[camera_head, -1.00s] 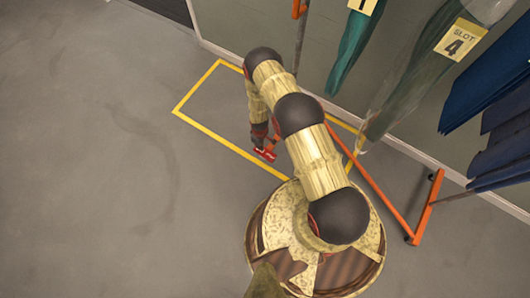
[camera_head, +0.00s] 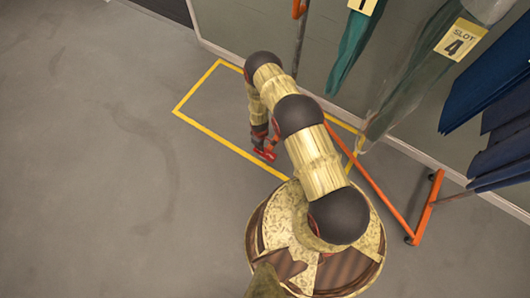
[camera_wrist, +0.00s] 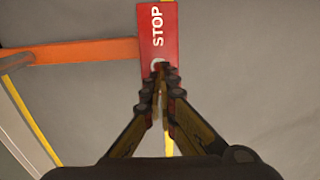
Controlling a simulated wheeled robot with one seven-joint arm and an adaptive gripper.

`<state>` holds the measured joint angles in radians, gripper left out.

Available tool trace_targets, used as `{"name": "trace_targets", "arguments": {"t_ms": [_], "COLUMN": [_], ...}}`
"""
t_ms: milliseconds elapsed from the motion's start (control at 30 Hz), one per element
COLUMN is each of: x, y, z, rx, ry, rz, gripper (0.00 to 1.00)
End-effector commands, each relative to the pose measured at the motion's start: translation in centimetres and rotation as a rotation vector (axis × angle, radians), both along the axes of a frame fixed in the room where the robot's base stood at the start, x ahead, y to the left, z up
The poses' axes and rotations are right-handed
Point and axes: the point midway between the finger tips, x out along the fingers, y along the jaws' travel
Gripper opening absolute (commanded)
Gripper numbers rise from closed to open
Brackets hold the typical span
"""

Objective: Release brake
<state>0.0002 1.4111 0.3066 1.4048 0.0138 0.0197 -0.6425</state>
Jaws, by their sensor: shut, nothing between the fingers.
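The brake is a red pedal marked STOP (camera_wrist: 158,35) at the top middle of the wrist view. It joins the end of an orange bar (camera_wrist: 80,52) of the rail's base. My gripper (camera_wrist: 161,72) is shut and empty, with its fingertips over the pedal's near end; whether they touch it I cannot tell. In the head view the red pedal (camera_head: 264,155) shows low near the floor, just below my gripper (camera_head: 263,143). My arm hides part of the rail's base there.
The orange rail frame (camera_head: 370,182) stands on the floor with a caster at right. Garments with slot tags, such as the slot 4 tag (camera_head: 461,39), hang at upper right. Yellow tape (camera_head: 215,136) outlines a floor area. The grey floor at left is clear.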

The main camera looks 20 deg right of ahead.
Motion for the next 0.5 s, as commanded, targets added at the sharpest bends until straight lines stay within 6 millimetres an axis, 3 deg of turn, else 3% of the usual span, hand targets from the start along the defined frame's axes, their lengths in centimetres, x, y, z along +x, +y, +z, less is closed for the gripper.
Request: {"name": "trace_targets", "arguments": {"t_ms": [500], "x": [0.08], "y": [-0.01], "z": [-0.69], "rx": [0.000], "ry": [-0.001], "rz": [0.000], "gripper": [0.00]}}
